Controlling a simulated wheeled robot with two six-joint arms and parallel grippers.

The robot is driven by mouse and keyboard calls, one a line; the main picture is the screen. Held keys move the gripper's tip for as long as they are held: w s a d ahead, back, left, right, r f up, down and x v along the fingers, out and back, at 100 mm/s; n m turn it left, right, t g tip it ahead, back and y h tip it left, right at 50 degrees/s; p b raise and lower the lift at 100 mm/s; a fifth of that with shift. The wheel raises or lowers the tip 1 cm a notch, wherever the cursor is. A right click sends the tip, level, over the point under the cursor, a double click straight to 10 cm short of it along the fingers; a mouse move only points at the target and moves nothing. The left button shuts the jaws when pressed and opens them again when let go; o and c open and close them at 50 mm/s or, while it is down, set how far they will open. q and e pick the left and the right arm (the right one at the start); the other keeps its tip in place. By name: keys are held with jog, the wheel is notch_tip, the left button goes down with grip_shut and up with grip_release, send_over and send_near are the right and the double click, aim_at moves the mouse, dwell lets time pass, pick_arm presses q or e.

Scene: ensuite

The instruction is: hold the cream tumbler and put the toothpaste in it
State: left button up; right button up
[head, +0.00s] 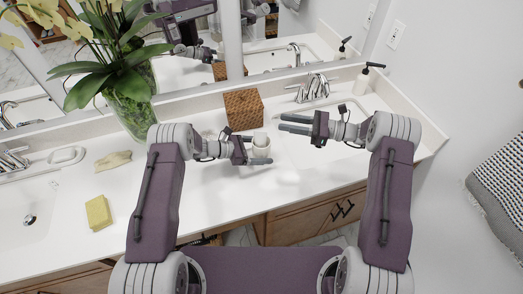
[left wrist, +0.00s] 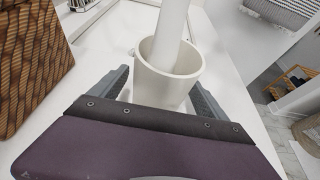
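The cream tumbler (left wrist: 165,82) stands upright on the white counter between the fingers of my left gripper (left wrist: 160,92). The fingers press against its two sides. In the head view the tumbler (head: 261,153) is at the tips of my left gripper (head: 257,150). A white tube, the toothpaste (left wrist: 171,30), stands in the tumbler, its lower end hidden inside and its top cut off in the left wrist view. Its top (head: 260,138) shows small in the head view. My right gripper (head: 296,124) is open and empty, to the right of and behind the tumbler, apart from the toothpaste.
A brown woven box (head: 244,108) stands behind the tumbler. A basin with a faucet (head: 313,88) and a soap dispenser (head: 367,78) are at the right. A plant in a glass vase (head: 130,108), a beige cloth (head: 113,161) and a yellow sponge (head: 99,213) are on the left.

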pick_arm(q)
jog(key=v, duration=1.2)
